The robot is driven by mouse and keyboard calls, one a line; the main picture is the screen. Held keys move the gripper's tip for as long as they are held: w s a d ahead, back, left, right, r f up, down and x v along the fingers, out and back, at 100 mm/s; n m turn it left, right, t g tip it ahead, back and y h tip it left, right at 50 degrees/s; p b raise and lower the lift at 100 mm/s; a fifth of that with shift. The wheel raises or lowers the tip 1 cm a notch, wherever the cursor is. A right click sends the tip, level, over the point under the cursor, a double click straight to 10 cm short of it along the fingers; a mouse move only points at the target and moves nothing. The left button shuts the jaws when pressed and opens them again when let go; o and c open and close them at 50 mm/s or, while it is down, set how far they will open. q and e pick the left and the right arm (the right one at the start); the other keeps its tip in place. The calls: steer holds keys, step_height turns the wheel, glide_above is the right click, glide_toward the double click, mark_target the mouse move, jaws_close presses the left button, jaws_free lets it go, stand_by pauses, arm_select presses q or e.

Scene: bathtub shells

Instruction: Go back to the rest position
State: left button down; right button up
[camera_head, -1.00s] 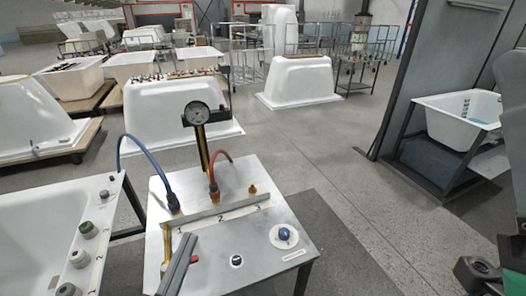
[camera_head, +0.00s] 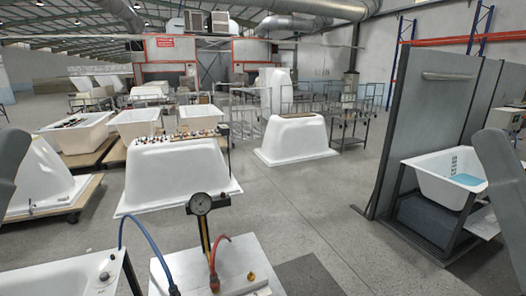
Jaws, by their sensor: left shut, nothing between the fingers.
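At the right edge a grey link of my right arm (camera_head: 506,185) is raised, and my right gripper is not in view.
A white-topped bench (camera_head: 238,262) with a gauge (camera_head: 200,203), a blue hose (camera_head: 143,238) and a red hose (camera_head: 214,257) stands low in front. A white tub (camera_head: 65,281) is at lower left. A grey partition (camera_head: 430,120) and tub rack are right. The middle floor is clear.

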step_height(320, 180, up, 24)
steer(key=p, duration=2)
step_height(320, 180, down, 41)
steer(key=b, duration=4)
steer(key=shift+r+b, duration=0.15)
steer(key=shift+b, duration=0.15)
